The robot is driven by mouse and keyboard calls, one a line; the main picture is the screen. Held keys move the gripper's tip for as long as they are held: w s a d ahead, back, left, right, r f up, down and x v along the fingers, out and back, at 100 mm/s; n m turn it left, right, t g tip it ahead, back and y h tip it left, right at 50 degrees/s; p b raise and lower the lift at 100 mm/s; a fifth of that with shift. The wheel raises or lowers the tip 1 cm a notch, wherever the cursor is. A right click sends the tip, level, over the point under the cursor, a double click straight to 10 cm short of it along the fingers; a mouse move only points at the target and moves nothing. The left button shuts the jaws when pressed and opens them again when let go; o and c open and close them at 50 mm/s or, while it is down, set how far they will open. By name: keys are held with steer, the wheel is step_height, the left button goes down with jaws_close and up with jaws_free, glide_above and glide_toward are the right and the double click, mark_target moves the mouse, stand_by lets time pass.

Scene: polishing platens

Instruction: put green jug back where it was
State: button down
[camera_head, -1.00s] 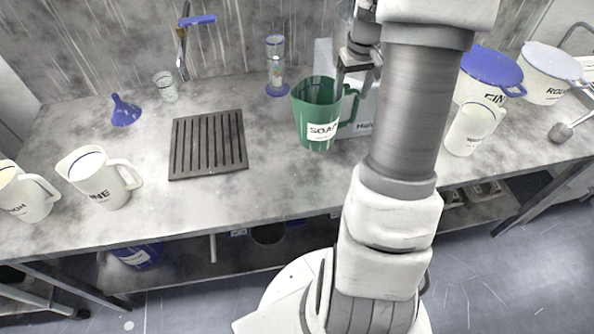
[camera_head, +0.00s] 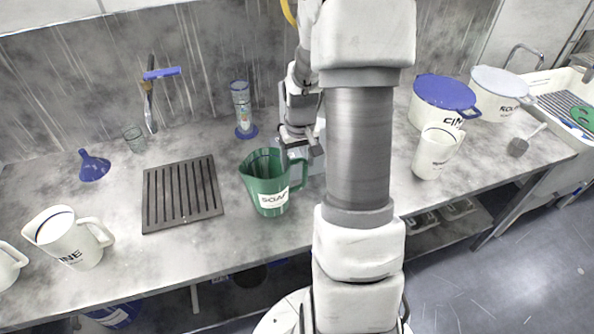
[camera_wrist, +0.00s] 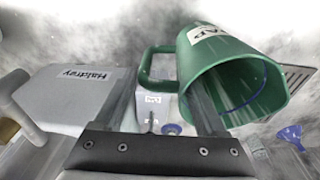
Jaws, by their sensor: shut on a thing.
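The green jug (camera_head: 267,186), with a white label, is at the middle of the bench in the head view, right of the slatted grate. Its handle points right. In the wrist view the jug (camera_wrist: 235,75) fills the upper right, its open mouth facing the camera. Whether the jug's base touches the bench cannot be told.
The dark grate (camera_head: 182,194) lies left of the jug. A blue-based cylinder (camera_head: 243,110) stands behind it. A pale box (camera_wrist: 70,95) is close to my gripper. White jugs stand left (camera_head: 70,240) and right (camera_head: 437,150). Bare bench lies in front of the jug.

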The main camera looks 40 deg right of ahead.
steer(key=shift+a+f, duration=0.1)
steer(key=shift+f, duration=1.95)
steer(key=shift+f, duration=0.2)
jaws_free()
step_height(320, 180, up, 12)
steer(key=s, duration=0.1)
steer(key=shift+s+a+r, duration=0.15)
steer(key=shift+s+a, duration=0.1)
steer(key=shift+a, duration=0.05)
steer(key=shift+d, duration=0.1)
